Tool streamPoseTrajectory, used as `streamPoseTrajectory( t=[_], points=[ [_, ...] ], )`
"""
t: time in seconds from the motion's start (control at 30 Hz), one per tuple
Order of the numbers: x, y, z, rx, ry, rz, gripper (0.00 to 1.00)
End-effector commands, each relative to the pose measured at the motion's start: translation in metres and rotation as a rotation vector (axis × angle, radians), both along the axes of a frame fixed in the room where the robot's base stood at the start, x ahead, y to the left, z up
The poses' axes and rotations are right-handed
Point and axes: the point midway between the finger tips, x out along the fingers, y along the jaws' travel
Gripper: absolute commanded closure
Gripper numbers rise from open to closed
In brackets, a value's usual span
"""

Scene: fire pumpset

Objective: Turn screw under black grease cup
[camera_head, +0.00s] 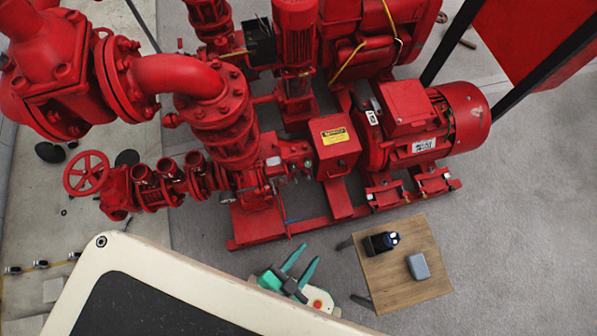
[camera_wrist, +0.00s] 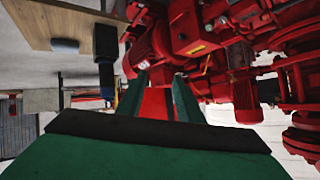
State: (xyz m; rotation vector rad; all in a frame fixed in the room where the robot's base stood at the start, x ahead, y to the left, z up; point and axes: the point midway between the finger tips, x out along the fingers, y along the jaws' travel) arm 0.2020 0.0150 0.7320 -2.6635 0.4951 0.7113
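My gripper (camera_head: 310,253) is in the head view, in front of the red pump base, left of the small wooden table. Its two green fingers are apart with nothing between them. In the wrist view my gripper (camera_wrist: 160,78) points towards the red pumpset, and red shows through the gap between the fingers. The red pump (camera_head: 287,160) stands beyond the gripper, with small fittings on its housing. I cannot make out the black grease cup or its screw among these fittings. No contact between the fingers and the pump shows.
A wooden table (camera_head: 405,285) holds a dark device (camera_head: 380,243) and a grey-blue box (camera_head: 418,266). A red handwheel (camera_head: 87,173) is at left. Grey floor is free at right.

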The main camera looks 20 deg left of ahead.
Motion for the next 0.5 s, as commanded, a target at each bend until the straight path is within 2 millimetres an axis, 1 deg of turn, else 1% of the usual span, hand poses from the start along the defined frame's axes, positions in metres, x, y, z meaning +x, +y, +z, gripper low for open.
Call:
streamPoseTrajectory(
  t=[0.03, 0.1, 0.17, 0.2, 0.27, 0.3, 0.37, 0.5],
  points=[
    [-0.003, 0.006, -0.018, 0.042, 0.033, -0.058, 0.67],
    [-0.007, 0.016, -0.042, 0.106, 0.080, -0.132, 0.67],
    [-0.009, 0.025, -0.061, 0.162, 0.116, -0.199, 0.67],
    [-0.010, 0.031, -0.074, 0.200, 0.139, -0.243, 0.67],
    [-0.011, 0.041, -0.092, 0.257, 0.171, -0.312, 0.67],
    [-0.010, 0.048, -0.103, 0.296, 0.193, -0.358, 0.67],
    [-0.007, 0.059, -0.119, 0.353, 0.220, -0.426, 0.67],
    [0.004, 0.086, -0.153, 0.492, 0.281, -0.580, 0.67]
  ],
)
